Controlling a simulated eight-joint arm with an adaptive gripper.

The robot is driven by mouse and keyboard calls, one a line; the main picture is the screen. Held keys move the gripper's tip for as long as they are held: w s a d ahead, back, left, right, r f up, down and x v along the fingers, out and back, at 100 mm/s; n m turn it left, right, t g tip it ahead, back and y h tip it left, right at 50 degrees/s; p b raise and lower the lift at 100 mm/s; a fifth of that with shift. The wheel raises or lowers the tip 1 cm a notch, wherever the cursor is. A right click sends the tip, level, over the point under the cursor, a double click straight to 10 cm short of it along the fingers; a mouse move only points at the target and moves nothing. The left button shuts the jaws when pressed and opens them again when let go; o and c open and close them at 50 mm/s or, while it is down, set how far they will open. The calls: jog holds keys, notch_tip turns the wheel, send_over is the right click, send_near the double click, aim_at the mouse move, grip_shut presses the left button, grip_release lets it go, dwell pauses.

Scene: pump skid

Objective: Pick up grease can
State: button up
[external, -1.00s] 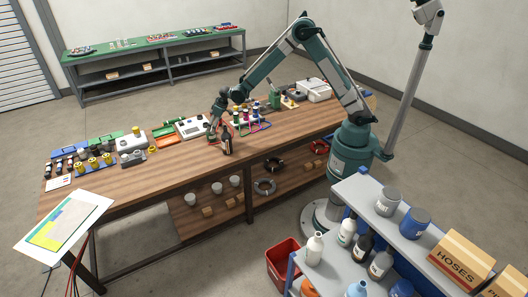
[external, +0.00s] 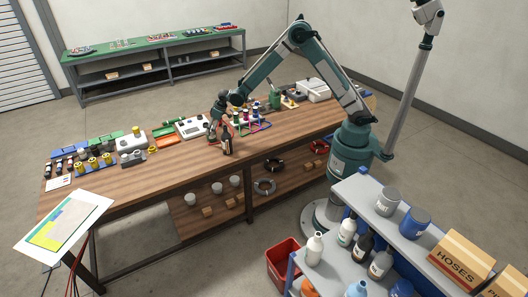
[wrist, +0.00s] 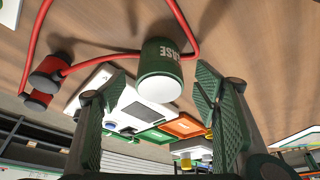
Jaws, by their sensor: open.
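The grease can (wrist: 160,72) is a green cylinder with white lettering and a pale end. It stands on the wooden bench, in the upper middle of the wrist view. My gripper (wrist: 157,88) is open, with one finger to each side of the can in that view. Clear gaps show between both fingers and the can, and nothing is held. In the external view my gripper (external: 214,130) is low over the middle of the bench. I cannot clearly pick out the can there.
A red hose (wrist: 120,58) with red fittings curves around the can. A white instrument (external: 192,127) and an orange tray (external: 166,141) are to the left. The bench front (external: 180,170) is bare.

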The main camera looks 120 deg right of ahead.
jog(key=shift+x, duration=2.6)
jog(key=shift+w+d, duration=0.1)
jog(key=shift+d, duration=0.05)
jog(key=shift+c, duration=0.5)
jog(key=c, duration=1.1)
